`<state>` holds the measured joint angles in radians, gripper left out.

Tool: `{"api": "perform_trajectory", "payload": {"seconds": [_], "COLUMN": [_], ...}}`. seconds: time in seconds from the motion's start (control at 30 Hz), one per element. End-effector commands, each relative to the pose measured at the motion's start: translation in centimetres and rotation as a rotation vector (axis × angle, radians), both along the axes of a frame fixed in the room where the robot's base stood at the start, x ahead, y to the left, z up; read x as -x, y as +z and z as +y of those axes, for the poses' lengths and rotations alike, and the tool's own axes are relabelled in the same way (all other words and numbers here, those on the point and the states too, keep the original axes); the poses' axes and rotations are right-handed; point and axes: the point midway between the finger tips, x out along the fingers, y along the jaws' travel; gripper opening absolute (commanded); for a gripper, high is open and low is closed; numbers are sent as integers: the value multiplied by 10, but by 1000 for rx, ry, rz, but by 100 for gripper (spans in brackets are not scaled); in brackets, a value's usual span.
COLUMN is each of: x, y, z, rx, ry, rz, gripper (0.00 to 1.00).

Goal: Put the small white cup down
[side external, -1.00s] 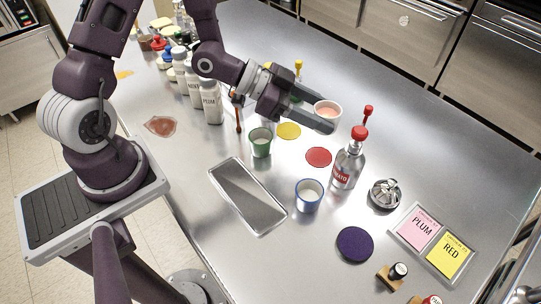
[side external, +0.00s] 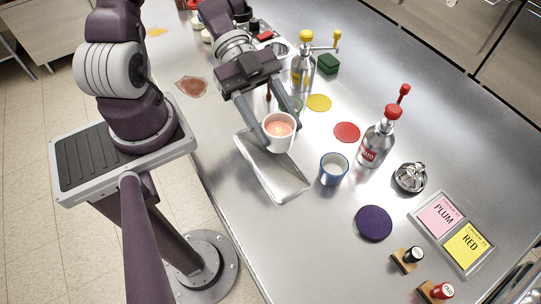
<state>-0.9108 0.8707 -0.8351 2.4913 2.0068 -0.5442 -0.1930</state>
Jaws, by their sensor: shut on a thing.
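The small white cup (side external: 279,138) with pinkish-orange contents is held upright between the fingers of my gripper (side external: 279,127). My gripper is shut on it. The cup appears over the metal tray (side external: 281,181); I cannot tell whether it touches the tray. The far part of the tray is hidden behind the cup and my gripper.
A blue-rimmed cup (side external: 333,170) stands right of the tray. Beyond it is a red-capped bottle (side external: 374,144). A green cup (side external: 296,104) is mostly hidden behind my gripper.

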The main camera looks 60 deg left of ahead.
Motion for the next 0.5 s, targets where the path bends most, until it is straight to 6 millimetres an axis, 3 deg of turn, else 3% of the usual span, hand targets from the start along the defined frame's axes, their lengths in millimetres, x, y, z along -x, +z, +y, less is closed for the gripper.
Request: {"api": "perform_trajectory", "payload": {"seconds": [0.2,0.5], "x": [1,1], "y": [-41,-87], "z": [-1,0], "rx": [9,5], "ry": [-1,-1], "rz": [5,4], "gripper": [0,0]}}
